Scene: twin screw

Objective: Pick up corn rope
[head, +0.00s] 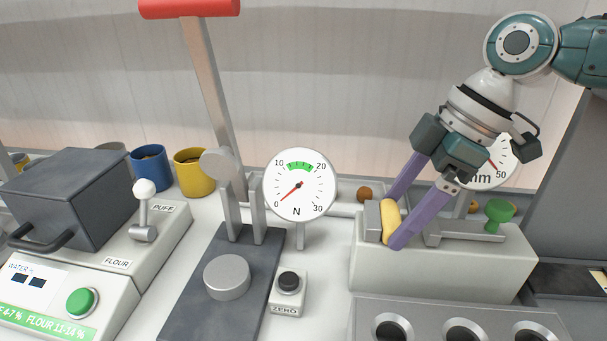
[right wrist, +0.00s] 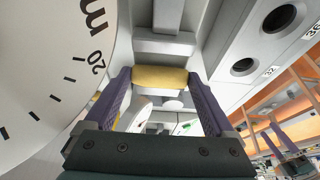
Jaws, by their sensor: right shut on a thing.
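The corn rope (head: 390,220) is a short yellow roll at the left end of the grey clamp block. My right gripper (head: 390,222) has come down over it, with one purple finger on the far side and one on the near side, and is shut on it. In the right wrist view the yellow rope (right wrist: 160,78) lies crosswise between the two purple fingertips. It is close against a grey jaw in the head view, and I cannot tell if it touches. My left gripper is not in view.
A white block (head: 440,270) carries the clamp with a green knob (head: 499,211). An mm dial (head: 495,165) stands behind my right gripper. An N dial (head: 299,186) and a red-handled lever (head: 190,8) stand to the left. Round holes (head: 390,330) line the front panel.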

